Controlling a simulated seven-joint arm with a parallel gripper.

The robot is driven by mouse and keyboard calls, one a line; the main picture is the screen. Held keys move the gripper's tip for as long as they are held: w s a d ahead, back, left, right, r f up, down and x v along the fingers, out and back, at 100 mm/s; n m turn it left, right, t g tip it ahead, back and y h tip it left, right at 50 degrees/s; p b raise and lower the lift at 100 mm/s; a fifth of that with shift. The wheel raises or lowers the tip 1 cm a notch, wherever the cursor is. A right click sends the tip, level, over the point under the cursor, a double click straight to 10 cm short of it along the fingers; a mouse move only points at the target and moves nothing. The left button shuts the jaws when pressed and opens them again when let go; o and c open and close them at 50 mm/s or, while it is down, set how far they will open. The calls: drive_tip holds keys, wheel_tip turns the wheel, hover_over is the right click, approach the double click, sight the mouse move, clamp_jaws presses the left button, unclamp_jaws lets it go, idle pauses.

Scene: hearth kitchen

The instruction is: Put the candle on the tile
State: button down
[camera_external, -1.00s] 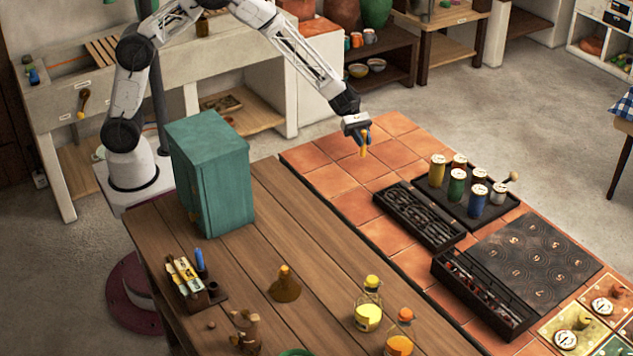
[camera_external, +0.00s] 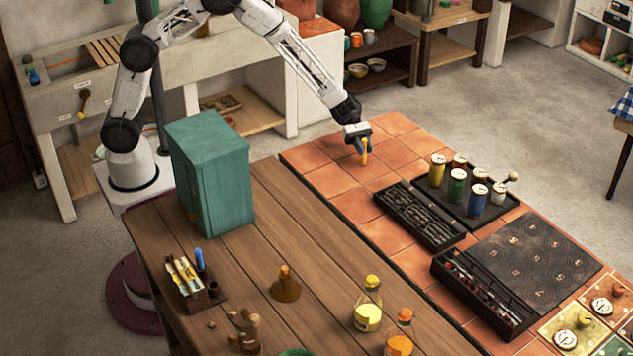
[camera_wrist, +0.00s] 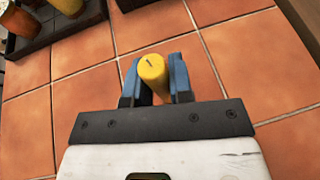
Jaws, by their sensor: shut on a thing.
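The candle (camera_external: 364,157) is a slim yellow stick held upright. My gripper (camera_external: 361,150) is shut on it, over the far left part of the terracotta tiles (camera_external: 332,180). In the wrist view the candle (camera_wrist: 153,70) stands between the two blue fingers of my gripper (camera_wrist: 156,80), with tiles (camera_wrist: 240,65) all around it. Its lower end is at or just above the tile surface; I cannot tell whether it touches.
A dark tray (camera_external: 462,208) with several coloured jars and a black grate (camera_external: 418,215) lie to the right on the tiles. A green cabinet (camera_external: 212,180) stands on the wooden table (camera_external: 300,240). The tiles around my gripper are bare.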

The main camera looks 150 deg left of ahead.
drive_tip(key=shift+f, duration=0.15)
drive_tip(key=c, duration=1)
unclamp_jaws()
drive_tip(key=shift+r, duration=0.2)
drive_tip(key=shift+s+a+r, duration=0.1)
drive_tip(key=shift+s+r, duration=0.1)
drive_tip(key=shift+s, duration=0.3)
drive_tip(key=v, duration=1.1)
drive_tip(key=shift+w, duration=0.1)
